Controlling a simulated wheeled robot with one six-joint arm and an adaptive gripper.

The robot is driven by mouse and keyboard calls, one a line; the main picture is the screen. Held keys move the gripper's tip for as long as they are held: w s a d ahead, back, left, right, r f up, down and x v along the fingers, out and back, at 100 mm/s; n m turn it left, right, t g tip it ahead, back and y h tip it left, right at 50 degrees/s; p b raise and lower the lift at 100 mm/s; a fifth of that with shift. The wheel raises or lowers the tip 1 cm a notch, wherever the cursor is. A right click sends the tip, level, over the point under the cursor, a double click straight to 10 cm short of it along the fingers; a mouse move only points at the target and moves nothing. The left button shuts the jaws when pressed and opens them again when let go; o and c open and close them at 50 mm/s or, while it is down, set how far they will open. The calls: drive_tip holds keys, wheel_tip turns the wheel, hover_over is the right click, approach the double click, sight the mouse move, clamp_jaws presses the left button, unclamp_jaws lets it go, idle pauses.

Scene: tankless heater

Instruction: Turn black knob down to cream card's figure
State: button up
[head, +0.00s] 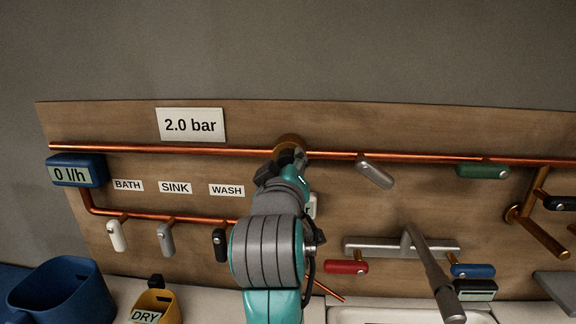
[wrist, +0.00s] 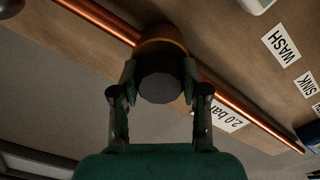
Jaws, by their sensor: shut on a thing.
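The black knob (wrist: 160,86) sits on a round brass body (wrist: 161,46) on the upper copper pipe. My gripper (wrist: 159,80) is shut on the knob, one finger on each side. In the head view my gripper (head: 284,166) hides the knob, and only part of the brass body (head: 289,141) shows above it. The cream card (head: 191,125) reads "2.0 bar" and is on the board left of the knob. It shows partly behind a finger in the wrist view (wrist: 229,122). A pale display (head: 312,206) is mostly hidden behind my arm, and I cannot read it.
The copper pipe (head: 420,157) runs across the board, with a grey lever (head: 376,171) and a green lever (head: 483,171) to the right. A blue meter (head: 76,170) reads "0 l/h". White, grey and black taps hang below. A silver faucet (head: 430,265) stands lower right.

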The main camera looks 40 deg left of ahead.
idle(0.3)
drive_tip(key=o, duration=1.1)
drive_tip(key=shift+o, duration=0.2)
drive_tip(key=v, duration=1.2)
drive_tip(key=shift+s, duration=0.15)
